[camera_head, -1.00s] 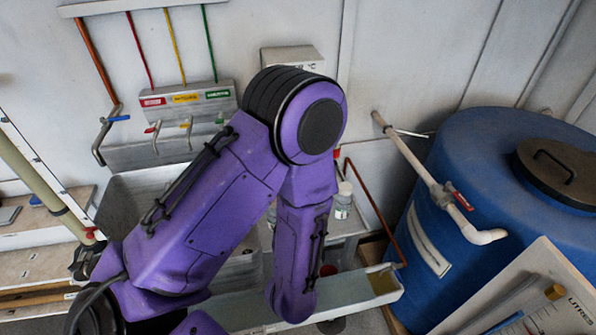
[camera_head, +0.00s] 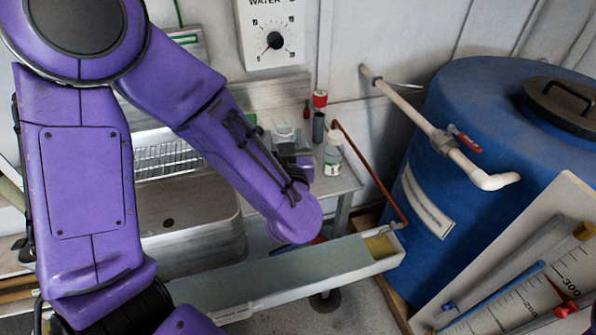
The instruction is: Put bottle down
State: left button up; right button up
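A clear bottle with a white cap and pale label (camera_head: 333,160) stands upright near the right end of the metal counter (camera_head: 344,183). A purple arm of mine comes in from the left and covers much of the counter. A small dark and purple part shows behind its forearm, close to the left of the bottle. The fingers of my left gripper are hidden or too unclear to make out, so I cannot tell whether they hold anything. A clear vessel (camera_head: 284,133) is partly visible behind that part. My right gripper is not in view.
A metal sink (camera_head: 190,240) lies left. A red-topped dark item (camera_head: 319,118) stands behind the bottle, below a water dial box (camera_head: 272,35). A long trough (camera_head: 290,272) runs in front. A blue tank (camera_head: 455,130) with a white pipe (camera_head: 440,140) stands right, behind a measuring board (camera_head: 530,270).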

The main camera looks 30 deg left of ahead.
pick_arm(q)
jog(key=w+f+b, duration=0.1)
jog(key=w+f, duration=0.1)
jog(key=f, duration=0.1)
jog(key=w+a+f, duration=0.1)
jog(key=w+f, duration=0.1)
jog(key=f, duration=0.1)
jog(key=w+f+b, duration=0.1)
jog(key=w+f, duration=0.2)
jog(key=f, duration=0.1)
jog(key=shift+w+a+b, duration=0.1)
jog(key=shift+a+b, duration=0.1)
jog(key=shift+b, duration=0.1)
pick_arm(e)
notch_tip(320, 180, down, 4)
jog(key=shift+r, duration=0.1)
pick_arm(q)
jog(key=shift+f, duration=0.15)
jog(key=o, duration=1.3)
